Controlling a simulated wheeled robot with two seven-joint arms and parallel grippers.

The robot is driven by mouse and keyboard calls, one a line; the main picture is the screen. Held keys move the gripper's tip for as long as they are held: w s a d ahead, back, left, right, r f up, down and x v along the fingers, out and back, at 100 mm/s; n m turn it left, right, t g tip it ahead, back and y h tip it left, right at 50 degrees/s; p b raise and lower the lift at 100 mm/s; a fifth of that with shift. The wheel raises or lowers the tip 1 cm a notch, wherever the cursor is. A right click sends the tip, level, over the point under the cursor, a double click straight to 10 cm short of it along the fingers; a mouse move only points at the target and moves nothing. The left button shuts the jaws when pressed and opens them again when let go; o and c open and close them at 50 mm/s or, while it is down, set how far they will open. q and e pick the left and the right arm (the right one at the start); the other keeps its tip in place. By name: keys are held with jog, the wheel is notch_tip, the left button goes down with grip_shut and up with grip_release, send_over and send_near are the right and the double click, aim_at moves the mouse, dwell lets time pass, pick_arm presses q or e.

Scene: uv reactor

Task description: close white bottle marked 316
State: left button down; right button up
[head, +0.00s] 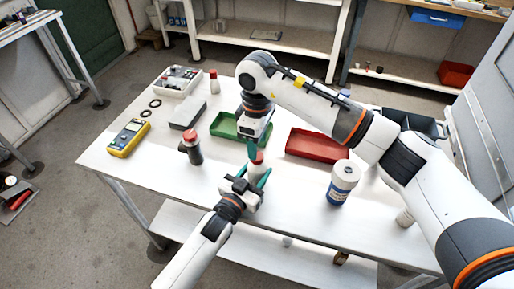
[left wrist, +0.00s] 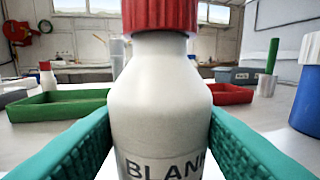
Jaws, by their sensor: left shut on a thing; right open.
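My left gripper (head: 259,168) is shut on a white bottle (left wrist: 160,95) with a red cap (left wrist: 159,15). The cap sits on its neck, and the visible label part reads BLANK. The bottle is upright between the teal fingers; it also shows in the head view (head: 256,170). Another white bottle with a red cap (head: 213,82) stands at the back of the table; it shows small in the left wrist view (left wrist: 47,75). I cannot read 316 on either. My right gripper (head: 254,128) is over the green tray, open, its fingertips mostly hidden.
A dark bottle with a red cap (head: 193,153) stands left of the left gripper. The green tray (head: 222,122), red tray (head: 305,147) and white-and-blue bottle (head: 341,185) are nearby. A yellow meter (head: 128,137) lies at left. The front left tabletop is clear.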

jog(key=shift+r, duration=0.4)
jog(key=shift+c, duration=0.2)
